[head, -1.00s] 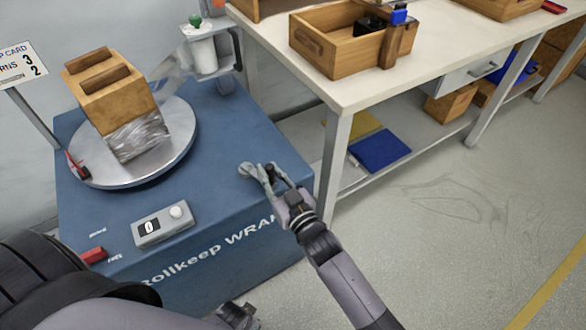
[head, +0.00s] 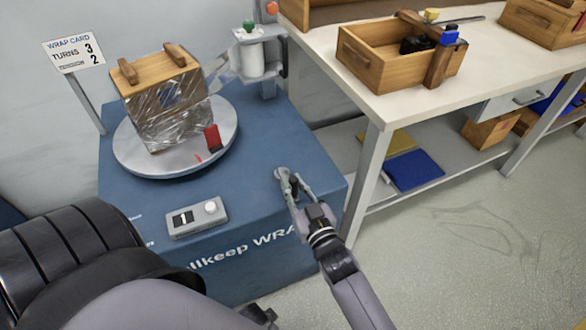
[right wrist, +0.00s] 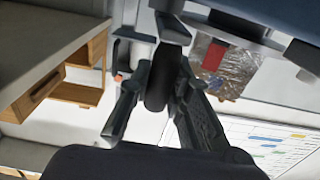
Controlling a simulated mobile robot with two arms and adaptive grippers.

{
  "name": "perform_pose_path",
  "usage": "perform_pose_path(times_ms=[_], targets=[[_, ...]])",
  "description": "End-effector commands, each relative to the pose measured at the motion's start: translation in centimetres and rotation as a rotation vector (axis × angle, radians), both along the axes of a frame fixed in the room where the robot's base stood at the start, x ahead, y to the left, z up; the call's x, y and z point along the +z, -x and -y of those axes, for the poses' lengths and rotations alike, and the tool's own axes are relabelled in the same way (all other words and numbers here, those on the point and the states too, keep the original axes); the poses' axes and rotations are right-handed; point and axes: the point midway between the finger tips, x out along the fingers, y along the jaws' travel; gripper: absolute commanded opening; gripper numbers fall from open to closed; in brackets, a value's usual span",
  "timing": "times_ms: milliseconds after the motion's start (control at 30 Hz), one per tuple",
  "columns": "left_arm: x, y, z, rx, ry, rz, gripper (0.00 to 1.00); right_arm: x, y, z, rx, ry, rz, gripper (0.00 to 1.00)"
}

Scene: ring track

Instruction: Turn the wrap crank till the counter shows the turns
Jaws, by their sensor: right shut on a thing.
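My right gripper (head: 287,184) is shut on the wrap crank's handle (right wrist: 158,88), at the right of the blue wrapper's top. In the right wrist view the fingers (right wrist: 160,100) lie on both sides of this dark, rounded handle. The fingers hide much of the crank. The counter (head: 197,217), a grey box with a white knob, shows 1.
A wooden crate (head: 165,100) wrapped in clear film stands on the grey turntable (head: 132,157). A red marker (head: 212,138) is at the turntable's front right. A film roll (head: 248,55) stands behind. A white-topped workbench (head: 385,95) with wooden bins is close to the right.

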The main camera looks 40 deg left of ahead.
Motion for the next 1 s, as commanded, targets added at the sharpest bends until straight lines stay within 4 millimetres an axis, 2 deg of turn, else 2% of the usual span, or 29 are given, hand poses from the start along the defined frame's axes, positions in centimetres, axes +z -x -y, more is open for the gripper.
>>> perform_pose_path(times_ms=[33,67,367,767,867,1000], targets=[[0.0,0.0,0.0,0.0,0.001,0.0,0.33,0.3,-0.6,0.4,-0.009,0.0,0.007,0.0],[0.0,0.0,0.0,0.001,0.001,0.0,0.33,0.3,-0.7,0.4,-0.01,0.0,0.007,0.19],[0.0,0.0,0.1,0.001,0.001,0.0,0.33,0.2,-0.5,0.3,-0.007,-0.001,0.005,0.39],[0.0,0.2,0.1,0.003,0.002,-0.002,0.33,0.0,-0.1,0.6,-0.005,0.0,0.002,0.4],[0.0,0.1,0.0,0.002,0.001,-0.001,0.33,0.0,0.5,1.6,-0.006,0.001,0.002,0.4],[0.0,0.0,0.0,0.001,0.0,-0.001,0.33,-0.1,1.8,3.9,-0.006,0.002,0.001,0.4]])
